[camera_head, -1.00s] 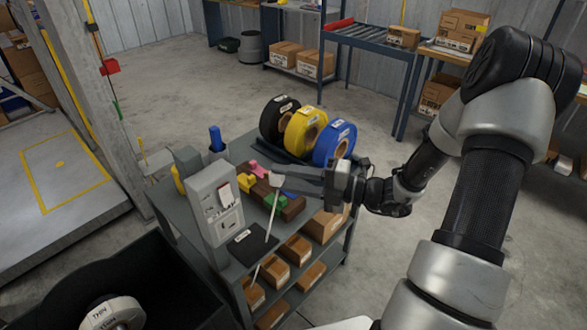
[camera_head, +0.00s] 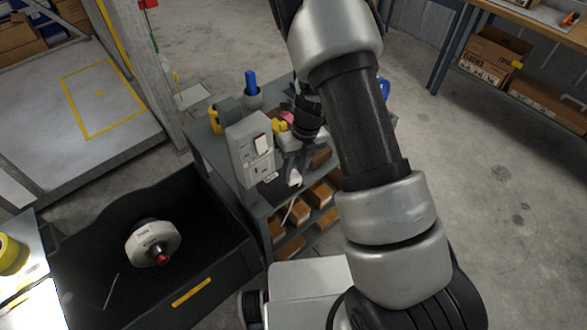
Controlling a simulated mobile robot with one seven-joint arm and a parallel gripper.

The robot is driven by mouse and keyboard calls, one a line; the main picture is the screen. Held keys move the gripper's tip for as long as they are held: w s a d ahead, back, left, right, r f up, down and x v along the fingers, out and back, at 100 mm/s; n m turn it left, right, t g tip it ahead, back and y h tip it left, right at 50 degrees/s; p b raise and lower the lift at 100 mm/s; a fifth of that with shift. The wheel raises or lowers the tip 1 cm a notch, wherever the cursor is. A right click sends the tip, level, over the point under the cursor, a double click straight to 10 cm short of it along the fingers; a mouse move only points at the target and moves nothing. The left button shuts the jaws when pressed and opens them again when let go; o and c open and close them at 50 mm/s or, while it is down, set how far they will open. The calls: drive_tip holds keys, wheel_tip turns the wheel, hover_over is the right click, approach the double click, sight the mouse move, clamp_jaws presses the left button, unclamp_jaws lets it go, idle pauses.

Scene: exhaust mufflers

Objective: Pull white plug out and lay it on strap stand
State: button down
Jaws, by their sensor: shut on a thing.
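My gripper (camera_head: 296,165) is shut on the white plug (camera_head: 294,179), which hangs at the fingertips over the front edge of the grey cart. A thin white cable (camera_head: 287,213) trails down from the plug past the shelves. The plug is apart from the grey socket box (camera_head: 250,150), which stands to its left on the cart top. The strap reels are mostly hidden behind my arm. Only a bit of the blue reel (camera_head: 384,88) shows to the right of the arm, and the stand under the reels cannot be seen.
A blue-handled item stands in a dark cup (camera_head: 251,95) at the cart's back left. Yellow and pink pieces (camera_head: 283,122) lie behind the gripper. Cardboard boxes (camera_head: 299,211) fill the lower shelves. A black bin (camera_head: 205,295) with a white round part (camera_head: 152,240) stands at left.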

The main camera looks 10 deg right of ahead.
drive_tip(key=w+a+r+n+h, duration=0.1)
drive_tip(key=w+r+n+h, duration=0.1)
drive_tip(key=w, duration=0.3)
drive_tip(key=shift+t, duration=0.4)
drive_tip(key=f+b, duration=0.1)
drive_tip(key=f, duration=0.1)
drive_tip(key=f+b, duration=0.2)
drive_tip(key=shift+s+a+f, duration=0.1)
drive_tip(key=shift+s+f, duration=0.1)
drive_tip(key=shift+f, duration=0.2)
drive_tip(key=shift+f+b, duration=0.9)
drive_tip(key=shift+f, duration=0.55)
drive_tip(key=c, duration=1.2)
unclamp_jaws()
drive_tip(key=shift+r, duration=0.1)
